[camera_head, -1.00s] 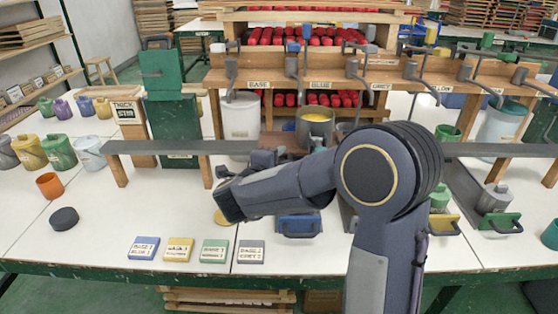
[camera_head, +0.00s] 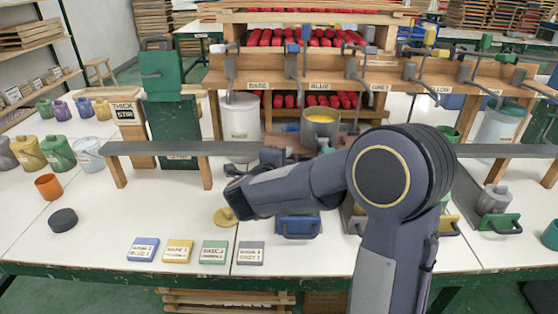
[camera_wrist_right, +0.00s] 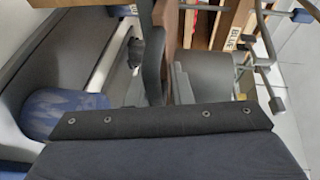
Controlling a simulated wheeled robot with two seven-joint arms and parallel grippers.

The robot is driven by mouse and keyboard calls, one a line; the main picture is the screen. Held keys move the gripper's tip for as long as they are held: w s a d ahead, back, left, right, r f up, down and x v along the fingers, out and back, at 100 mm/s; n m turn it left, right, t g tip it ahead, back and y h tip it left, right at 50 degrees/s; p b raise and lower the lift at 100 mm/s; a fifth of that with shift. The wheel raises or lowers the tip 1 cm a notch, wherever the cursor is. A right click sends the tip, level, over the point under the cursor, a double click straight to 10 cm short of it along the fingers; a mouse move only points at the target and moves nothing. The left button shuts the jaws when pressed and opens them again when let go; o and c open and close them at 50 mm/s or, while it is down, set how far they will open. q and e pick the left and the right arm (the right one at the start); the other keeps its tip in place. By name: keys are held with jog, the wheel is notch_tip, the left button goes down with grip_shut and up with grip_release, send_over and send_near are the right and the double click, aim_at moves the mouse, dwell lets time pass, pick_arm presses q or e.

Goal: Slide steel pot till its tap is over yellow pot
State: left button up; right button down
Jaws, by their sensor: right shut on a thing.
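The steel pot (camera_head: 320,128), an open metal vessel with yellow inside, stands upright behind the front grey rail. My right gripper (camera_head: 276,157) is low at the left of the steel pot, partly hidden by my forearm. In the right wrist view, dark gripper parts (camera_wrist_right: 154,65) sit beside a grey rounded surface. A yellow pot (camera_head: 28,153) stands at the far left; I cannot tell whether others are hidden behind my arm. My left gripper is out of view.
A white can (camera_head: 239,120) stands left of the steel pot, under a wooden rack (camera_head: 320,75) with taps or levers. The grey rail (camera_head: 190,148) crosses the table in front. A blue-handled tray (camera_head: 298,227) and coloured cards lie nearer.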

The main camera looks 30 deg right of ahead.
jog(key=s+d+f+b, duration=0.1)
jog(key=s+d, duration=0.5)
jog(key=d, duration=0.4)
jog(key=shift+s+d, duration=0.2)
jog(key=shift+s, duration=0.15)
jog(key=c, duration=1.5)
grip_release()
jog(key=shift+r, duration=0.1)
jog(key=shift+w+r, duration=0.1)
jog(key=p+v, duration=0.1)
jog(key=v, duration=0.6)
jog(key=shift+s+a, duration=0.25)
jog(key=shift+a, duration=0.05)
